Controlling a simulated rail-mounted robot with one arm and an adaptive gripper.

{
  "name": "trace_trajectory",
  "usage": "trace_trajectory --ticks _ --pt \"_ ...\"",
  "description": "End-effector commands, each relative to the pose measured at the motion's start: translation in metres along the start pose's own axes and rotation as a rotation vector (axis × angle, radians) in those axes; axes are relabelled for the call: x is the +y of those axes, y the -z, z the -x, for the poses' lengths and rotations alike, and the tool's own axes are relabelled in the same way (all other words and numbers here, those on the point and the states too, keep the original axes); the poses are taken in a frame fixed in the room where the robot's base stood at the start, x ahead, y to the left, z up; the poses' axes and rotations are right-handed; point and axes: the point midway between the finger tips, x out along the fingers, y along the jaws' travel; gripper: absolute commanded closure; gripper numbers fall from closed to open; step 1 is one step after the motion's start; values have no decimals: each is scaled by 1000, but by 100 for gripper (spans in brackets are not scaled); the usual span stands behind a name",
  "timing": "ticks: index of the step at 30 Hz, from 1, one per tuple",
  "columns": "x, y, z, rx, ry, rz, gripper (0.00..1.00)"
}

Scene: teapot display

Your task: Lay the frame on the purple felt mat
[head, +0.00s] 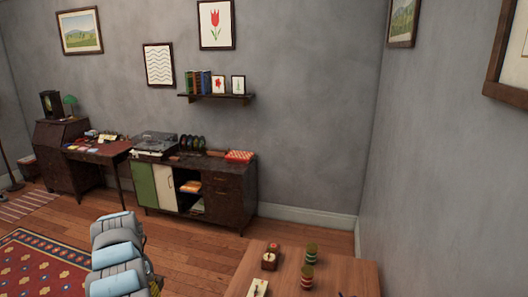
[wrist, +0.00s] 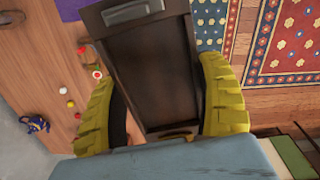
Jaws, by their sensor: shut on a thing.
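My gripper (wrist: 165,105) shows in the wrist view with its ribbed yellow fingers spread on either side of a dark brown rectangular piece. This piece, which looks like the frame (wrist: 155,75), has a raised rim and a grey fitting at its top end. The fingers are shut on its two long sides. A picture in it cannot be seen.
A wooden table (head: 345,277) with small objects stands at the bottom of the head view, near the right wall. A dark sideboard (head: 230,200) and a desk (head: 92,153) line the back wall. A patterned red rug (head: 40,265) lies at the left.

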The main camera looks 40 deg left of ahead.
Motion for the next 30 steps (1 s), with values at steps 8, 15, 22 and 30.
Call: trace_trajectory --ticks 8,15,22,30 --pt "44 23 2 2 2 -95 67" --pt "88 39 3 2 1 -178 67" --pt "176 56 1 -2 -2 -323 67" --pt "246 59 -3 1 -2 -425 67"
